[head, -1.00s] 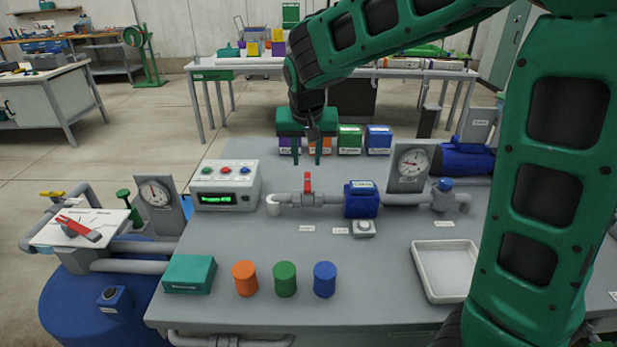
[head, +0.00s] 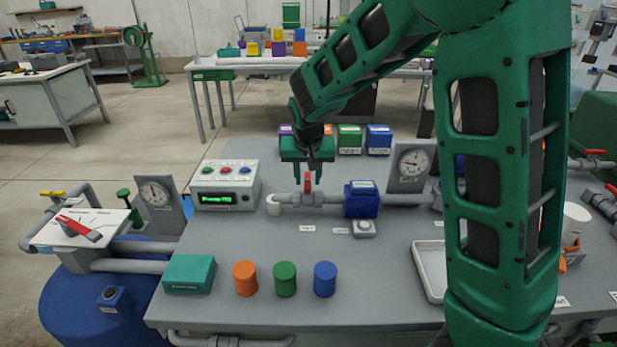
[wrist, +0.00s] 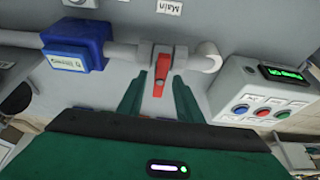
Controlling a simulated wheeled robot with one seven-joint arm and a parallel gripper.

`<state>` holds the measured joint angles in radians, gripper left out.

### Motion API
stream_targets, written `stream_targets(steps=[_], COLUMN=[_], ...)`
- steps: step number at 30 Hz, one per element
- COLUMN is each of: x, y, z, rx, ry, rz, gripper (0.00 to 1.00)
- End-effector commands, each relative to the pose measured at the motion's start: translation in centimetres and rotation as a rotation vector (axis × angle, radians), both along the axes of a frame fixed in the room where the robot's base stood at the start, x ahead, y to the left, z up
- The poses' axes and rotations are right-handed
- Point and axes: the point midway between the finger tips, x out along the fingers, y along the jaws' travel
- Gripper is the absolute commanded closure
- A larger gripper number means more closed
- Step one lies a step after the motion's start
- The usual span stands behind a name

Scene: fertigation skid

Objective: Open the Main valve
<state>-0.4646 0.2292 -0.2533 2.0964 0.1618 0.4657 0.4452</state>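The Main valve has a red lever handle (head: 308,183) that stands upright on a grey pipe (head: 325,198), behind a small label on the bench. In the wrist view the red handle (wrist: 161,72) lies between the fingertips, with the "Main" label (wrist: 170,6) at the top edge. My gripper (head: 308,175) is pointed down at the handle. Its two green fingers (wrist: 157,85) are apart, one on each side of the handle, with visible gaps. Whether the fingertips are level with the handle in depth is hard to tell.
A blue box (head: 361,199) sits on the pipe to the right of the valve. A control box (head: 227,185) with coloured buttons stands to the left. A gauge (head: 411,165) stands at right. Coloured bins (head: 349,139) are behind. Coloured cylinders (head: 285,279) stand near the front edge.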

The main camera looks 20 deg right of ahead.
Motion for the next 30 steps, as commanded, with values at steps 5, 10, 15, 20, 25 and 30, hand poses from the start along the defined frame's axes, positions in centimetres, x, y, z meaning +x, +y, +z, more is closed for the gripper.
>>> stream_targets(steps=[5,10,15,20,25,30], x=[-0.01,-0.03,-0.05,-0.06,-0.1,-0.08], y=[0.0,-0.29,-0.16,-0.26,-0.46,-0.68], z=[0.02,0.03,0.03,0.03,0.04,0.02], rx=[0.0,-0.002,-0.003,-0.002,-0.001,-0.001], ry=[0.0,0.001,0.001,0.001,0.001,0.001], rz=[0.0,0.002,0.031,0.107,0.237,0.396], gripper=[1.0,1.0,1.0,1.0,1.0,1.0])
